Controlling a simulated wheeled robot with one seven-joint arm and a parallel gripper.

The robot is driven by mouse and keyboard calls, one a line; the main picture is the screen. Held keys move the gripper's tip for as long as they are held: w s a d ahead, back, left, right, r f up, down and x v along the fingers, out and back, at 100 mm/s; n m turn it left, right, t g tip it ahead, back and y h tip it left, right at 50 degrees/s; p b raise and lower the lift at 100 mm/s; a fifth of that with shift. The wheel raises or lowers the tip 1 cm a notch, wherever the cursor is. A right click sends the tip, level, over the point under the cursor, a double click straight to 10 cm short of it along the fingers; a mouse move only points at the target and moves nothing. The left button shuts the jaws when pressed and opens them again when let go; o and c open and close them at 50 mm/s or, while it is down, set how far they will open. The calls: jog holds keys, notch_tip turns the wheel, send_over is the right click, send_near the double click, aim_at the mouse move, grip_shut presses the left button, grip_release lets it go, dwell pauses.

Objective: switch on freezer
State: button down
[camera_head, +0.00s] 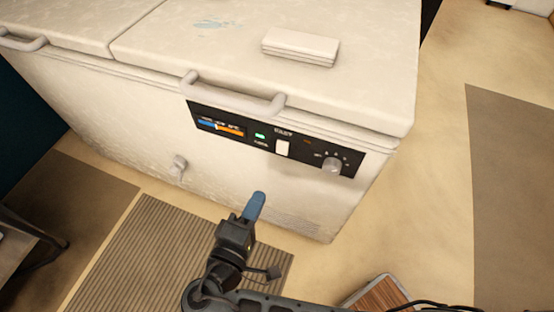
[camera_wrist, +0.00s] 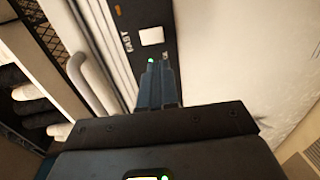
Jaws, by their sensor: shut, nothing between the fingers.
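A white chest freezer (camera_head: 110,105) fills the upper left of the head view, with both lids closed. Its black control panel (camera_head: 262,147) on the front has a green lit indicator, a white rectangular switch (camera_head: 282,148) and a round knob (camera_head: 332,165). My gripper (camera_head: 255,205) is shut and empty, its blue fingers pointing toward the freezer front, below the panel in the picture. In the wrist view the shut fingers (camera_wrist: 157,85) overlap the panel (camera_wrist: 150,15). The white switch (camera_wrist: 151,36) shows just beyond the fingertips. I cannot tell whether they touch the panel.
A lid handle (camera_head: 232,95) juts out above the panel, and a small drain plug (camera_head: 178,166) sticks out at lower left. A white block (camera_head: 300,46) lies on the lid. A wooden-topped item (camera_head: 380,294) stands at the bottom. Floor to the right is clear.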

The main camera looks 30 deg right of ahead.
aim_at(282, 153)
jog(key=p+x, duration=0.1)
jog(key=x, duration=1.1)
jog(key=shift+w+d, duration=0.1)
jog(key=shift+d, duration=0.15)
jog(key=shift+w+d, duration=0.15)
jog(key=shift+f, duration=0.1)
